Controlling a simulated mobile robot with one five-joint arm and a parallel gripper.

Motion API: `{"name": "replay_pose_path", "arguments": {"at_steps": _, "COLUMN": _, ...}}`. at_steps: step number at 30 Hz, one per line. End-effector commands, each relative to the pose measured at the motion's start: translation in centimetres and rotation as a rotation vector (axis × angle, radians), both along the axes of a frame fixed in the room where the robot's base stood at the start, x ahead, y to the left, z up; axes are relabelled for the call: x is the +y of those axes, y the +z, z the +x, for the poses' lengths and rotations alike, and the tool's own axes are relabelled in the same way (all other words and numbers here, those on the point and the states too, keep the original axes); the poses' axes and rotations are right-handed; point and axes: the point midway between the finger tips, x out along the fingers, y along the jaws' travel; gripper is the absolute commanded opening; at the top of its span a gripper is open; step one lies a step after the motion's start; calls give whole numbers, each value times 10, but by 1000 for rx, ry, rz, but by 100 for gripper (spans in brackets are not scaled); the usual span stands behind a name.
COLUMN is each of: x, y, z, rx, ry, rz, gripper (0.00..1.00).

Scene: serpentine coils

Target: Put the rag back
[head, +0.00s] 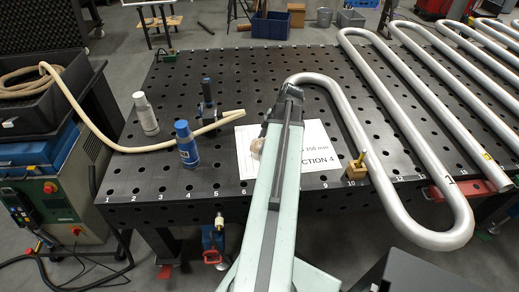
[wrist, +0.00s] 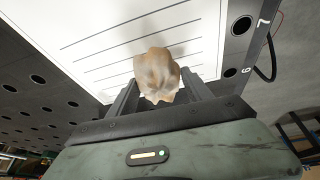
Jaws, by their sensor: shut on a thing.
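The rag (wrist: 157,73) is a small crumpled beige cloth. In the wrist view it sits between the two dark fingers of my gripper (wrist: 159,82), which is shut on it. In the head view a bit of the rag (head: 257,146) shows at the left side of my arm, in front of the white printed sheet (head: 318,170). My arm hides the rest of the rag and the gripper there. The sheet lies on the perforated dark table and is behind the rag in the wrist view. I cannot tell whether the rag touches it.
A blue bottle (head: 187,146), a white spray can (head: 146,114) and a dark clamp (head: 208,98) stand on the table (head: 150,185) at left. A beige hose (head: 100,132) trails from a black bin. Bent metal tubes (head: 400,205) and a brass block (head: 356,171) are at right.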

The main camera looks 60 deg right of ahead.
Motion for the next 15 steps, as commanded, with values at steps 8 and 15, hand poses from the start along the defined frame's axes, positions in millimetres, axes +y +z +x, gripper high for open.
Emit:
{"name": "replay_pose_path", "arguments": {"at_steps": 8, "x": 3, "y": -35, "z": 13, "rx": 0, "ry": 1, "rz": 0, "gripper": 26}}
{"name": "replay_pose_path", "arguments": {"at_steps": 15, "x": 3, "y": -36, "z": 13, "rx": 0, "ry": 1, "rz": 0, "gripper": 26}}
